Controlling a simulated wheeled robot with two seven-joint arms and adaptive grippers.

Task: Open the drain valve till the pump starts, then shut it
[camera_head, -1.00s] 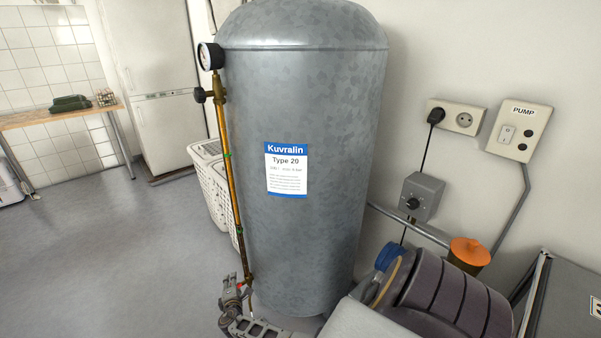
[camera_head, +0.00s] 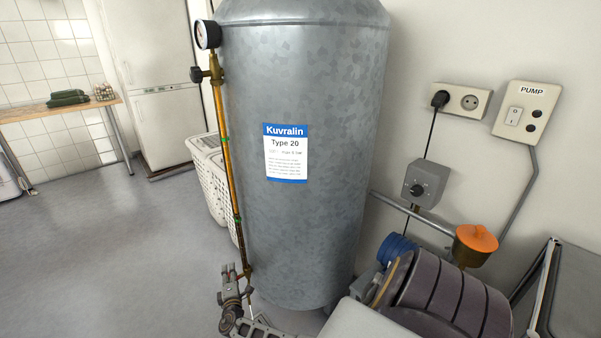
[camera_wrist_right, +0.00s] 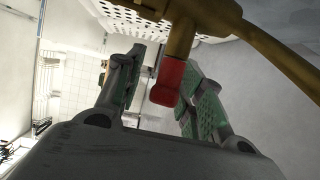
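The drain valve is brass with a red handle (camera_wrist_right: 168,82), seen close up in the right wrist view. In the head view the valve (camera_head: 246,271) sits low on the tank's left side, small and partly hidden. My right gripper (camera_head: 238,285) is beside it; in the wrist view its green-padded fingers (camera_wrist_right: 165,100) stand apart with the red handle between them. A gap shows on the left of the handle; I cannot tell whether the right finger touches it. The pump (camera_head: 445,295) lies at lower right. My left gripper is not in view.
The galvanised tank (camera_head: 320,220) fills the middle, with a gauge (camera_head: 207,35) and brass sight tube (camera_head: 227,150) on its left. White laundry baskets (camera_head: 213,185) stand behind it. A PUMP switch plate (camera_head: 527,108) and grey control box (camera_head: 425,183) are on the wall. Floor at left is clear.

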